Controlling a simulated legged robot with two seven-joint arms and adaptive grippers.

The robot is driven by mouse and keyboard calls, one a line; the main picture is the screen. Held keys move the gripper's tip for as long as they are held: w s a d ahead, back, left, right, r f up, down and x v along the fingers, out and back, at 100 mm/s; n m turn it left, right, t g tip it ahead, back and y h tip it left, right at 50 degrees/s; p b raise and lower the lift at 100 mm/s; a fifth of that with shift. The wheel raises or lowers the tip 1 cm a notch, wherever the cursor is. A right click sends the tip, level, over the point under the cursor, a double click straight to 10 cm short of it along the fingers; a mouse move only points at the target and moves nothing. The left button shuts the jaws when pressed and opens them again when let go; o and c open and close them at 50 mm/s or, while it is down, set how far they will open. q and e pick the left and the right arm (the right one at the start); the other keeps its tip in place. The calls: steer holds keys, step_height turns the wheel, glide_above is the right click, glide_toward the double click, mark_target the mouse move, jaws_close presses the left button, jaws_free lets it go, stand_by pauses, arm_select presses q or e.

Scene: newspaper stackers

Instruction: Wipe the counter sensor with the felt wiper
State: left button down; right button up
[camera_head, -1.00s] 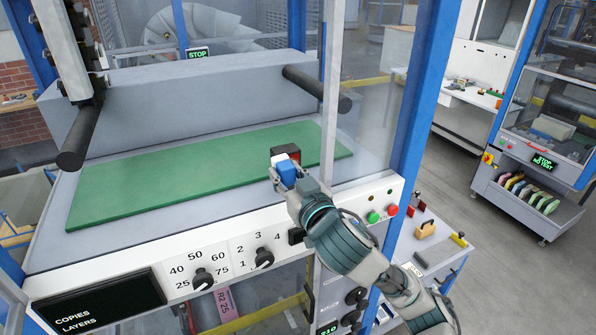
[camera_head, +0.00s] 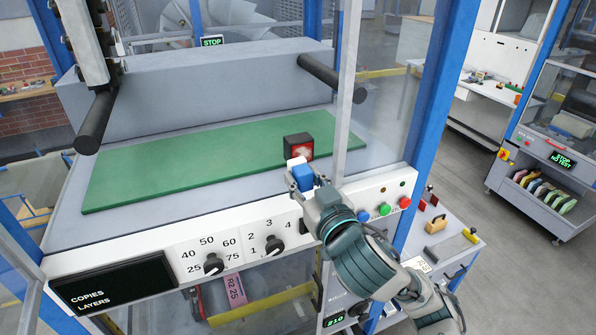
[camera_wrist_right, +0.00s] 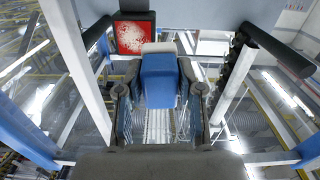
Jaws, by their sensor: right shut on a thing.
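The counter sensor (camera_head: 298,147) is a small dark box with a red, white-speckled face, above the front edge of the green mat. Its speckled face also shows at the top of the right wrist view (camera_wrist_right: 134,37). My right gripper (camera_head: 302,184) is shut on the felt wiper (camera_head: 301,174), a blue block with a pale pad at its far end. In the right wrist view the wiper (camera_wrist_right: 159,80) sits between the two fingers, with its pad (camera_wrist_right: 160,47) just below and right of the sensor face. A small gap seems to separate them. My left gripper is out of view.
The green mat (camera_head: 200,165) lies bare on the stacker's grey bed. Dark rollers (camera_head: 332,78) jut out above it. A blue post (camera_head: 425,90) stands right of my arm. A control panel (camera_head: 180,250) with knobs runs along the front.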

steer(key=shift+s+d, duration=0.2)
steer(key=shift+s, duration=0.15)
steer(key=shift+v, duration=1.55)
steer(key=shift+w, duration=0.15)
steer(key=shift+f+p+x, duration=0.15)
steer(key=shift+f+x, duration=0.1)
steer(key=shift+x, duration=1.45)
steer(key=shift+f+p+x, duration=0.15)
steer(key=shift+f+x, duration=0.05)
steer(key=shift+x, duration=1.5)
steer(key=shift+w+d, duration=0.1)
steer(key=shift+d, duration=0.05)
steer(key=shift+x, duration=0.95)
steer(key=shift+d, duration=0.1)
